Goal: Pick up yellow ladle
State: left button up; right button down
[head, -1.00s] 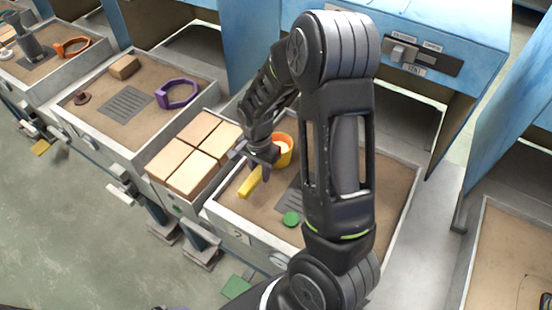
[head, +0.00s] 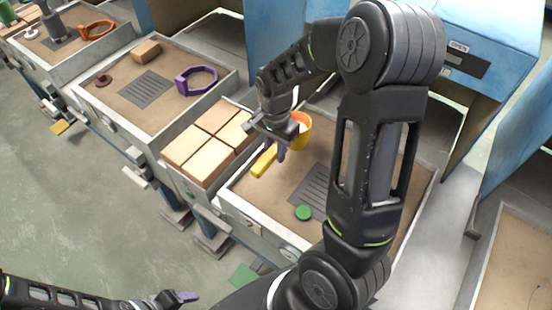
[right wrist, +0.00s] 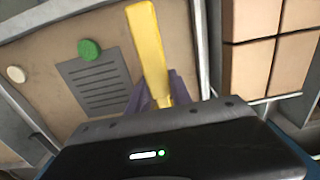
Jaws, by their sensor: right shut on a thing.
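The yellow ladle has a bar-like handle (head: 264,160) and an orange-yellow cup (head: 301,131) in the head view. It is at the far left part of a sand-coloured tray (head: 228,198). My right gripper (head: 282,149) is shut on the ladle between handle end and cup. In the right wrist view, the ladle's handle (right wrist: 148,50) runs up from between the purple fingers; the cup is hidden. I cannot tell whether the ladle is clear of the tray floor. My left gripper (head: 186,297) is at the bottom left, away from the trays; its opening is unclear.
A green disc (head: 303,213) and a grey slotted plate (head: 318,188) lie in the same tray. Several tan blocks (head: 200,160) fill a box to its left. A purple ring-shaped thing (head: 197,80) lies in the tray beyond. Blue housings stand behind.

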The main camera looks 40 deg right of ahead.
notch_tip(320, 180, up, 4)
jog(key=shift+r, duration=0.2)
dwell(0.6)
